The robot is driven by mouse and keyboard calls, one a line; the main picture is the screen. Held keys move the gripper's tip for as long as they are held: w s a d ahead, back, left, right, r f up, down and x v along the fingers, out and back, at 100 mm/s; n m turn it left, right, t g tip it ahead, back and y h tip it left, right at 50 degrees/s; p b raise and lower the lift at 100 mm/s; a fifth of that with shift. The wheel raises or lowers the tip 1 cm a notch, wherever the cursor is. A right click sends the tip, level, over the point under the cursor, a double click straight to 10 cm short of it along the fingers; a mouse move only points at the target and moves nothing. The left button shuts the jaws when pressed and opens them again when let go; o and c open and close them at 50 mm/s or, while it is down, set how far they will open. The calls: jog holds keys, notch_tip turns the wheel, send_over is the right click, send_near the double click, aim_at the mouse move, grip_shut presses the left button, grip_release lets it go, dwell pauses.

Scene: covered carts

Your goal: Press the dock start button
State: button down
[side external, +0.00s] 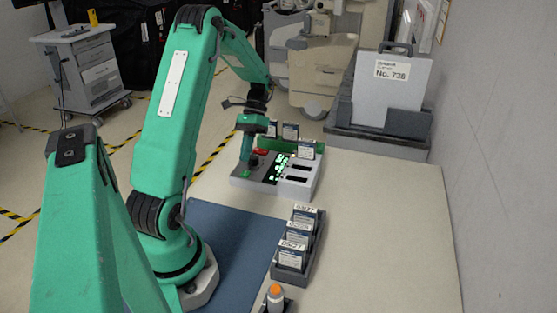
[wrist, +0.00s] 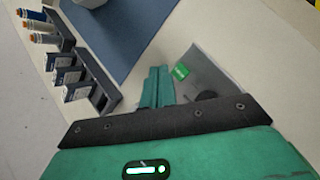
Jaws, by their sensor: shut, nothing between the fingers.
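The dock (side external: 300,184) is a grey box with a lit green display (side external: 277,168) and dark slots. A small green patch with faint white marking (side external: 245,174) is at its near left corner, and shows in the wrist view (wrist: 180,71); I cannot tell if it is the button or its label. A black round knob (wrist: 207,95) and a red part (side external: 260,151) are close by. My gripper (side external: 246,157) points down over the dock's left side, fingers together and empty. In the wrist view the fingertips (wrist: 160,70) lie just beside the green patch; I cannot tell whether they touch.
A dark rack (side external: 313,262) with several labelled cartridges and an orange-topped vial (side external: 275,294) stand on the table's near side. A blue mat (side external: 235,235) lies beside my base. A folder holder (side external: 385,118) stands behind. The table's right half is clear.

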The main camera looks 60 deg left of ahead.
jog(key=shift+r, duration=1.05)
jog(key=shift+r, duration=0.1)
notch_tip(320, 180, up, 7)
send_over(247, 172)
dwell(0.8)
jog(key=s+d+r, duration=0.2)
jog(key=s+d, duration=0.4)
jog(key=shift+s+r, duration=0.25)
jog(key=shift+r, duration=0.15)
dwell(0.8)
jog(key=w+d+r+t+y, duration=0.1)
jog(key=d+r+t+y, duration=0.1)
jog(key=d+t, duration=0.3)
jog(key=w+d+r+m+t+y, duration=0.1)
jog(key=d+t+y, duration=0.2)
jog(key=d, duration=1)
jog(key=shift+w+d+r+t, duration=0.15)
jog(key=shift+w+r+t, duration=0.2)
jog(key=shift+t, duration=1.15)
